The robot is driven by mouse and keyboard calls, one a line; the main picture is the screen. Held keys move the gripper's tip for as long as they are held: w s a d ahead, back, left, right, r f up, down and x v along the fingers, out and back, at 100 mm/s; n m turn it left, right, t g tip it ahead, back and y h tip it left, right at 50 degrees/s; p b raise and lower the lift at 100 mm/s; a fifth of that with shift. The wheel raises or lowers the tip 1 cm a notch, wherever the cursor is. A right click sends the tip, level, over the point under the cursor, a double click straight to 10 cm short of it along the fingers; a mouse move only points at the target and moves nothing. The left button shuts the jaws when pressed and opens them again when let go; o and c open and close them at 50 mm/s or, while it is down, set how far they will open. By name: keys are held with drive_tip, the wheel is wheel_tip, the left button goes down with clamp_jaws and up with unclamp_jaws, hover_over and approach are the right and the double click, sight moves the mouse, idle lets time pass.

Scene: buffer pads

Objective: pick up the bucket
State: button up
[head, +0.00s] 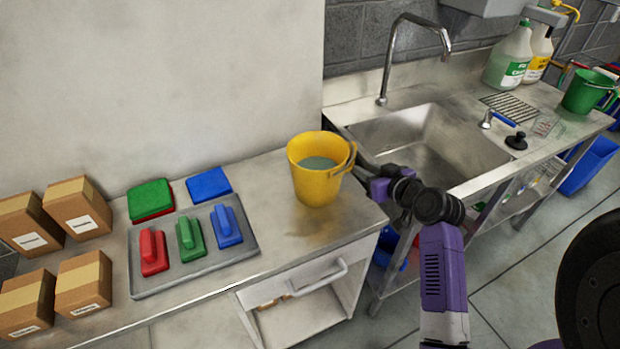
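A yellow bucket (316,186) stands upright near the right end of the metal counter, with greyish liquid or material visible inside. Its yellow handle hangs at its right side. My gripper (362,170) is at the bucket's right side, close to the handle, at the end of my purple and black arm. The fingers are small and partly hidden there. I cannot tell whether they touch the handle or are open or shut.
Left of the bucket, a grey tray (190,274) holds red, green and blue pad holders. Several cardboard boxes (77,207) stand farther left. A sink (425,140) with a tall faucet is to the right. A green bucket (584,95) stands at far right.

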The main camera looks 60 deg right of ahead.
sight(353, 163)
drive_tip(key=shift+x, duration=1.2)
drive_tip(key=shift+p+x, duration=0.95)
drive_tip(key=shift+x, duration=1.75)
drive_tip(key=shift+s, duration=0.1)
drive_tip(key=shift+c, duration=0.5)
clamp_jaws()
drive_tip(key=shift+r, duration=0.1)
